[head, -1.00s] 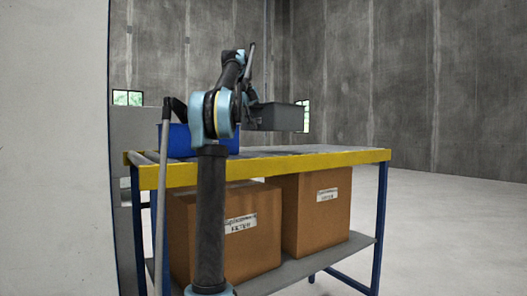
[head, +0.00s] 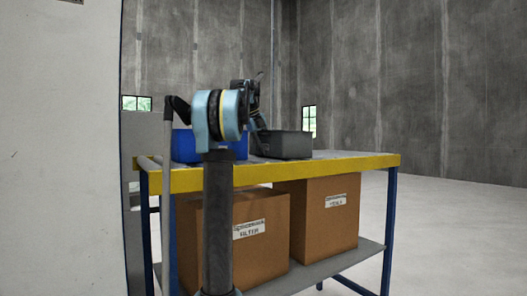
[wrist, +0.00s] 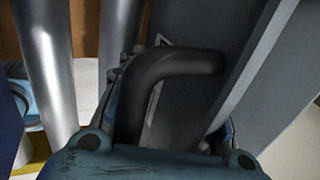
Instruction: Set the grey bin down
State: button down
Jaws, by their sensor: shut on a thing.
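The grey bin (head: 287,145) is an open box at the right of my arm in the head view, upright and about level. Its underside is at the height of the roller table top (head: 345,162); I cannot tell whether it touches. My gripper (head: 259,128) is shut on the bin's left side. In the wrist view the bin's dark grey wall (wrist: 207,105) and pale rim (wrist: 252,75) lie close in front of my gripper. The fingertips are mostly hidden there.
A blue bin (head: 183,146) stands on the table at the left, partly behind my arm. Metal rollers (wrist: 50,75) show beside the grey bin. Two cardboard boxes (head: 240,245) (head: 325,215) sit on the lower shelf. The table's right end is clear.

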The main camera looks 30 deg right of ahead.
jog(key=shift+f, duration=0.2)
jog(key=c, duration=1)
grip_release()
jog(key=shift+o, duration=0.2)
jog(key=shift+r, duration=0.1)
jog(key=v, duration=1.1)
jog(key=shift+r, duration=0.15)
jog(key=shift+a+r, duration=0.15)
jog(key=shift+r, duration=0.15)
jog(key=shift+s, duration=0.1)
